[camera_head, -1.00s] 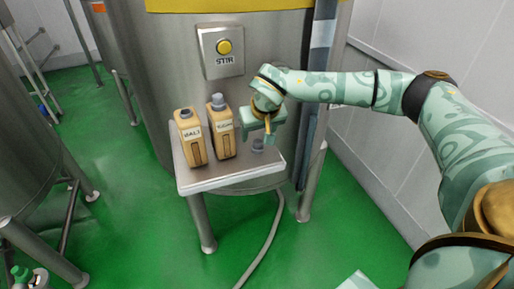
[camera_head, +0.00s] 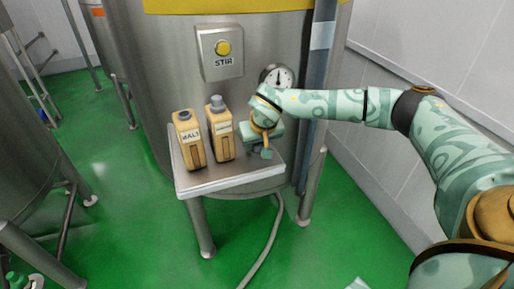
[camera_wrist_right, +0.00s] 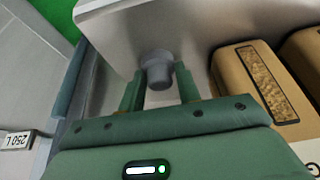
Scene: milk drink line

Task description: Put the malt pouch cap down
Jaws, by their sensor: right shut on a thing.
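My right gripper (camera_head: 265,153) is low over the right part of the small grey shelf (camera_head: 215,181). In the right wrist view its fingers (camera_wrist_right: 158,88) are closed on a grey cap (camera_wrist_right: 157,68). The cap is hidden in the head view. I cannot tell whether it touches the shelf. The tan malt pouch (camera_head: 189,142) stands upright at the left of the shelf, with a dark top opening.
A second tan pouch (camera_head: 222,138) with a grey cap on stands between the malt pouch and my gripper. A steel tank (camera_head: 165,70) with a STIR button box (camera_head: 220,52) and a dial (camera_head: 277,76) rises behind. The shelf's front strip is clear.

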